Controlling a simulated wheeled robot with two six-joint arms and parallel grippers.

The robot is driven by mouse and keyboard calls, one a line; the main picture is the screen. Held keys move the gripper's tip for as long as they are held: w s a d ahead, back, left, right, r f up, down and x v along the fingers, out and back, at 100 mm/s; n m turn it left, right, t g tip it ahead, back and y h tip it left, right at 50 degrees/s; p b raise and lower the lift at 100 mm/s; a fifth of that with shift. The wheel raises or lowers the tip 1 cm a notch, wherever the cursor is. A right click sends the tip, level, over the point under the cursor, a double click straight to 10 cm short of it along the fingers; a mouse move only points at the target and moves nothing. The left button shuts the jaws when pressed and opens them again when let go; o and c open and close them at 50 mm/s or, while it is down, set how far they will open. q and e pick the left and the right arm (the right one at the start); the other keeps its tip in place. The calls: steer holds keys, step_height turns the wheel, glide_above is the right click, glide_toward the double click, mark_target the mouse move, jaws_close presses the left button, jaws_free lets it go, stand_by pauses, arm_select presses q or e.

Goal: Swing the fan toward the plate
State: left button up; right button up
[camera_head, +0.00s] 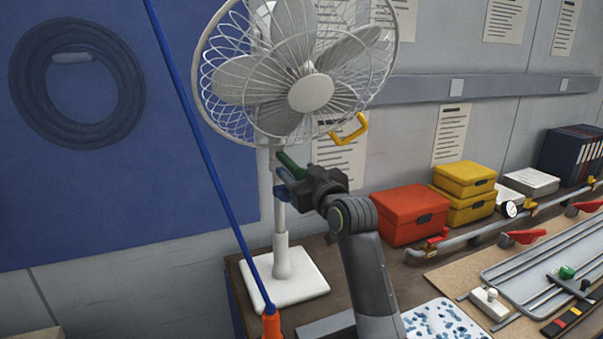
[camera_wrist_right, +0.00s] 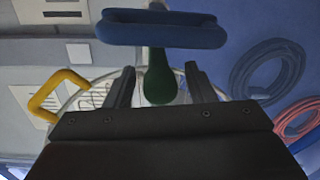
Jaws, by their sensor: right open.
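The white fan (camera_head: 310,92) stands on a square white base (camera_head: 285,280), its round wire cage facing forward and to the right. A yellow handle (camera_head: 349,130) sticks out at the cage's lower right. A green handle (camera_head: 289,160) and a blue handle (camera_head: 282,192) are by the pole below the head. My right gripper (camera_head: 300,183) is close to these two. In the right wrist view, the open fingers (camera_wrist_right: 158,78) have the green handle (camera_wrist_right: 160,75) between them, with the blue handle (camera_wrist_right: 160,28) above. Contact is not clear. I cannot tell which thing is the plate.
A blue pole (camera_head: 208,150) with an orange end rises left of the fan. A red box (camera_head: 410,214) and yellow boxes (camera_head: 465,192) stand right of my arm. A blue-speckled white sheet (camera_head: 445,322) and a metal tray (camera_head: 545,268) lie at the front right.

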jaws_close()
stand_by(0.4)
